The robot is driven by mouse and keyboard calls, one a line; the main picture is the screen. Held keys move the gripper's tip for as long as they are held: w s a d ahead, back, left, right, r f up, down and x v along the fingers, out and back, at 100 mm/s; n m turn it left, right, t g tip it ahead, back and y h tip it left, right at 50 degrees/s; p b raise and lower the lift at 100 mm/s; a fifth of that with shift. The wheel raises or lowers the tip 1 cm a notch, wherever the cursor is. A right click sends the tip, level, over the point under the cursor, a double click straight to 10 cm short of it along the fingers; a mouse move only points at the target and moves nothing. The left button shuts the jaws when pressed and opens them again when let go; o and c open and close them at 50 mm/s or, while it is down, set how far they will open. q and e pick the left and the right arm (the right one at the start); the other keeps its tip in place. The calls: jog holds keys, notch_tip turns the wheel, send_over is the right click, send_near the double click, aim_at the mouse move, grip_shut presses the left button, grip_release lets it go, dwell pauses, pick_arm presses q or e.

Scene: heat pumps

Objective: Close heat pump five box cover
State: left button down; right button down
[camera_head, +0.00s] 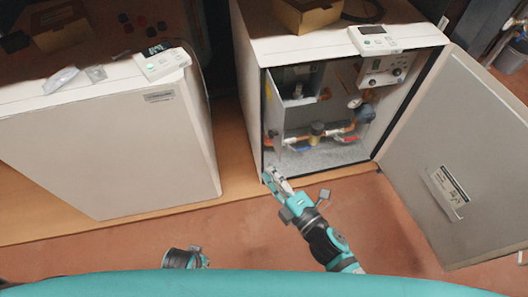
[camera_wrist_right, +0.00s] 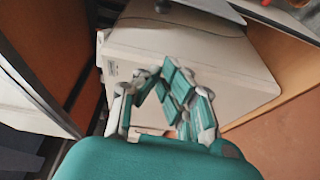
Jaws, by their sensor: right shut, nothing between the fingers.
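The open heat pump box (camera_head: 250,95) stands at the centre right in the head view, its pipes and gauges exposed. Its cover (camera_head: 440,150) is swung wide open to the right, with a label and handle (camera_head: 449,192) on it. I cannot read a number on it. My right gripper (camera_head: 273,179) is shut and empty, just in front of the box's lower left front corner, away from the cover. In the right wrist view the fingers (camera_wrist_right: 157,100) show before a pale box (camera_wrist_right: 200,60). Only part of my left wrist shows at the bottom; its fingers are hidden.
A second box (camera_head: 110,150) stands at the left with its front closed. Control units (camera_head: 162,63) (camera_head: 374,40) sit on both tops. A cardboard box (camera_head: 306,12) is on the open one. The reddish floor (camera_head: 240,225) in front is clear.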

jog(key=a+r+x, duration=0.1)
jog(key=r+x, duration=0.1)
jog(key=x, duration=0.9)
pick_arm(q)
jog(key=shift+r, duration=0.1)
pick_arm(e)
jog(key=shift+n+y, duration=0.3)
jog(key=shift+y, duration=0.1)
jog(key=d, duration=0.4)
jog(key=shift+d+f, duration=0.1)
jog(key=shift+d, duration=0.25)
